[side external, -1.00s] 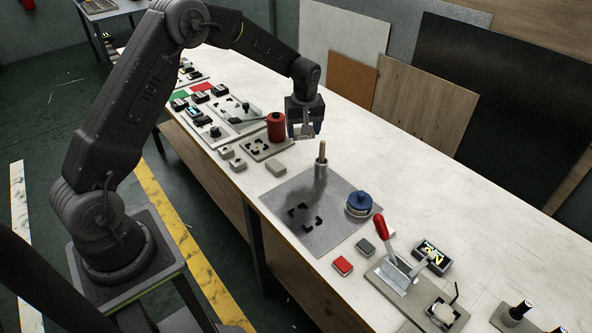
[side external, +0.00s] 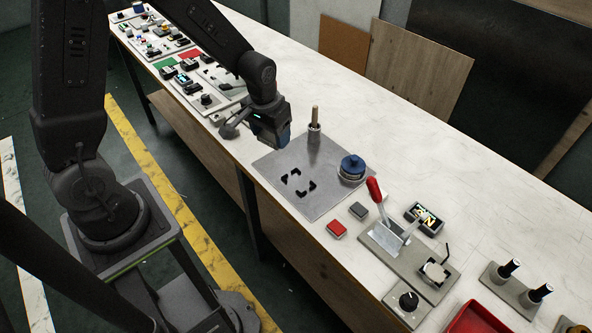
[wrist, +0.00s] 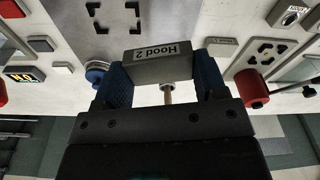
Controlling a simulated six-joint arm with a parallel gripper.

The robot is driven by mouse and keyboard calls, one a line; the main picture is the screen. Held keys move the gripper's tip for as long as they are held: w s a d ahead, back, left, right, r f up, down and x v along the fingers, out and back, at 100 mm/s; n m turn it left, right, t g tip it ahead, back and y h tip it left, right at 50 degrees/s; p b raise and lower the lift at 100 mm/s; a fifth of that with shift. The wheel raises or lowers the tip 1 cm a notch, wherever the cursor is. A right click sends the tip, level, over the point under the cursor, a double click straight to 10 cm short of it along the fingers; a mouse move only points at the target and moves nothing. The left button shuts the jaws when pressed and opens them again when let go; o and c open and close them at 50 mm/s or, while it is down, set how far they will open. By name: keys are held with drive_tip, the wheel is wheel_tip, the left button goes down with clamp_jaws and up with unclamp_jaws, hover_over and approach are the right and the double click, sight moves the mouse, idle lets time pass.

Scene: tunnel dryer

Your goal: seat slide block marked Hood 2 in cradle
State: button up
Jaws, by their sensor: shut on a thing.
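The slide block marked Hood 2 (wrist: 160,64) is a grey box held between the two blue fingers of my gripper (wrist: 163,77) in the wrist view, its label facing the camera. In the side external view my gripper (side external: 271,140) is low, by the left corner of a grey metal plate (side external: 330,150), and the block cannot be made out. The plate has black corner marks (side external: 298,182). The wrist view also shows a smaller pale plate with black corner brackets (wrist: 264,56) to the right. I cannot tell which set of brackets is the cradle.
A red-handled lever (side external: 376,190) is further right. A red cylinder (wrist: 252,88) is near the smaller plate. The table behind the plate is clear.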

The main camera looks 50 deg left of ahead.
drive_tip(key=s+a+r+n, duration=0.1)
drive_tip(key=a+n, duration=0.1)
drive_tip(key=a, duration=0.2)
hover_over(299, 182)
wheel_tip(299, 182, down, 6)
drive_tip(key=shift+s+f, duration=0.15)
drive_tip(key=shift+f, duration=2.15)
drive_tip(key=shift+f, duration=0.4)
drive_tip(key=o, duration=1.2)
